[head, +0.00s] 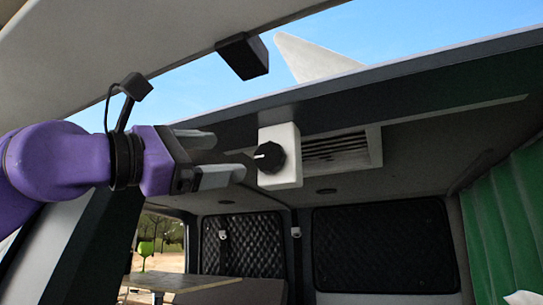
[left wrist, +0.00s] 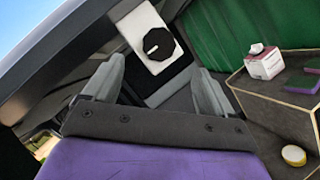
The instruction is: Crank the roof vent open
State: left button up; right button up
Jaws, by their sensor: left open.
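The roof vent's crank knob (head: 269,157) is a round black dial with a pale mark, set on a white box (head: 289,139) under the van roof's rear edge. The louvred vent (head: 336,148) is just right of the box. My left gripper (head: 220,158) is open and empty, a little left of the knob, its fingers pointing at it and apart from it. In the left wrist view the knob (left wrist: 158,43) shows ahead of and between the two grey fingers (left wrist: 158,88). The right gripper is not in view.
The raised tailgate (head: 140,50) hangs above, with a black latch block (head: 243,56). A green curtain (head: 506,225) hangs at the right. A table (head: 180,281) stands inside. A tissue box (left wrist: 265,63) and a yellow round thing (left wrist: 293,155) rest at right in the wrist view.

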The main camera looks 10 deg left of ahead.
aim_at(266, 156)
pick_arm(q)
jog(key=p+x, duration=0.4)
jog(key=x, duration=0.6)
jog(key=shift+d+p, duration=0.15)
jog(key=shift+p, duration=0.2)
jog(key=shift+w+d, duration=0.15)
jog(key=shift+w, duration=0.3)
jog(key=shift+a, duration=0.35)
jog(key=shift+d, duration=0.15)
jog(key=c, duration=1.1)
jog(key=shift+o, duration=0.2)
jog(key=shift+f+n+t+y+b, duration=0.3)
jog(key=shift+n+b, duration=0.7)
jog(key=shift+r+n, duration=0.15)
jog(key=shift+n, duration=0.15)
jog(key=shift+r, duration=0.1)
